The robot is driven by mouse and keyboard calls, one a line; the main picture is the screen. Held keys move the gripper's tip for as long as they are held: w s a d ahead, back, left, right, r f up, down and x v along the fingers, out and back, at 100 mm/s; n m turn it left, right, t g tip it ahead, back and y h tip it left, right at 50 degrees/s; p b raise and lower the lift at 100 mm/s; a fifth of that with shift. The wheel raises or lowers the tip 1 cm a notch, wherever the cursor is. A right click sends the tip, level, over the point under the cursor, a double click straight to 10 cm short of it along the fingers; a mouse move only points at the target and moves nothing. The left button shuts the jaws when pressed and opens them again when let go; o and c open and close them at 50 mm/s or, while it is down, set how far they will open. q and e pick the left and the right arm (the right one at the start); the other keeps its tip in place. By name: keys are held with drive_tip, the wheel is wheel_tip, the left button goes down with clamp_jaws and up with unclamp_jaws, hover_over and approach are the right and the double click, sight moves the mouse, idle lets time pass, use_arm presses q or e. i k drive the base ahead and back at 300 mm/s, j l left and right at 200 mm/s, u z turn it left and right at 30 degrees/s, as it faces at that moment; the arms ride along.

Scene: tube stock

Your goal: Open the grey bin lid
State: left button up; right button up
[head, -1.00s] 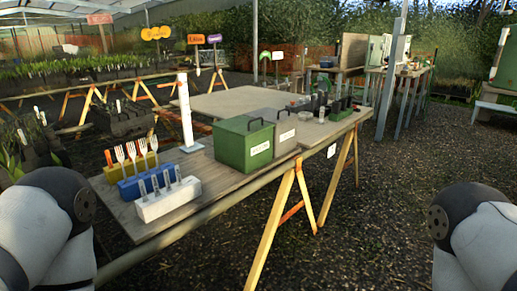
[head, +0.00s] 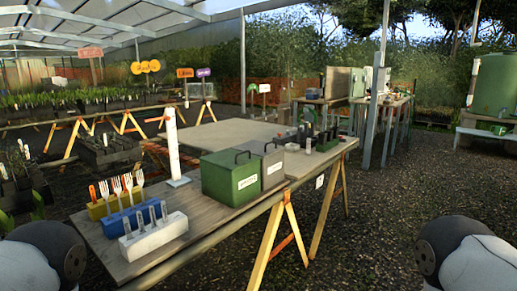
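The grey bin (head: 273,166) stands on the wooden table, right behind the green bin (head: 232,182). Its lid (head: 266,148) is down, with a dark handle on top. The green bin's lid is also shut and has a dark handle. Both bins carry white labels on the front. Only rounded shoulder parts of my arms show at the lower left and lower right. Neither of my grippers is in view.
Dark items (head: 327,140) sit at the far right end. Gravel ground is clear at right.

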sight(263, 150)
drive_tip(key=i+j+z, duration=0.85)
drive_tip(key=k, duration=0.1)
